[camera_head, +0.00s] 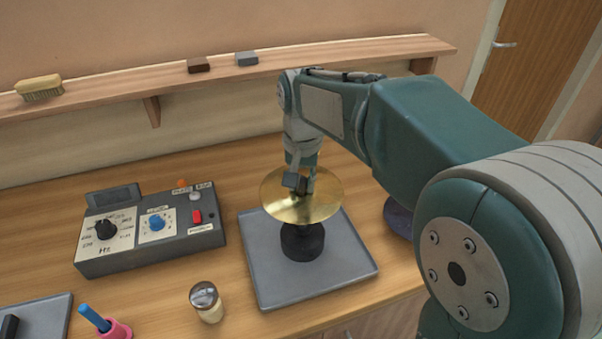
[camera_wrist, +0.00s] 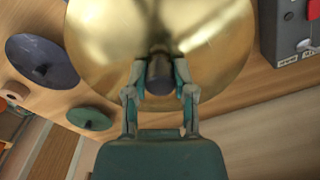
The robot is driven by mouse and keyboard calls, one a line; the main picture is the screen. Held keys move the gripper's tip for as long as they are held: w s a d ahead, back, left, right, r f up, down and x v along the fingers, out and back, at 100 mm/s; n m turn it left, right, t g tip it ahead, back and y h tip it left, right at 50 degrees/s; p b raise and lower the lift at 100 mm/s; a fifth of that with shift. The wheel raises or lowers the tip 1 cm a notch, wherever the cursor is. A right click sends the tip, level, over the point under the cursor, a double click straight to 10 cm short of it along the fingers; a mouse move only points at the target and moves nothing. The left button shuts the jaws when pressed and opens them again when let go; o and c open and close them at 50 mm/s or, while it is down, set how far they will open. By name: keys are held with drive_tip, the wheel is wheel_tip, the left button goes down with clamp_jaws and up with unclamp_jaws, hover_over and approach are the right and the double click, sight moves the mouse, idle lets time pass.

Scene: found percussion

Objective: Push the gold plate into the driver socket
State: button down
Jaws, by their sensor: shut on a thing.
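The gold plate (camera_head: 282,205) is a round, shiny disc above the black driver (camera_head: 302,243), which stands on a grey tray. The plate hides the driver's top, so I cannot tell whether the plate is seated in the socket or just above it. My gripper (camera_head: 301,188) points down at the plate's middle. In the wrist view the gold plate (camera_wrist: 215,50) fills the upper middle, and my gripper (camera_wrist: 160,80) is shut on a dark round knob (camera_wrist: 160,75) at its centre.
The grey tray (camera_head: 263,288) lies under the driver. A control box (camera_head: 150,240) with dials stands at left. A glass shaker (camera_head: 206,301) stands in front. A dark purple disc (camera_wrist: 42,62) and a green disc (camera_wrist: 90,119) show in the wrist view. A shelf (camera_head: 345,52) runs behind.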

sight(303, 203)
drive_tip(key=shift+s+d, duration=0.1)
drive_tip(key=shift+d+f, duration=0.15)
drive_tip(key=shift+f, duration=0.4)
drive_tip(key=shift+a+f, duration=0.2)
drive_tip(key=shift+f, duration=1.6)
drive_tip(key=shift+d+f, duration=0.1)
drive_tip(key=shift+f, duration=0.45)
drive_tip(key=shift+f, duration=1.45)
drive_tip(key=shift+c, duration=1.8)
unclamp_jaws()
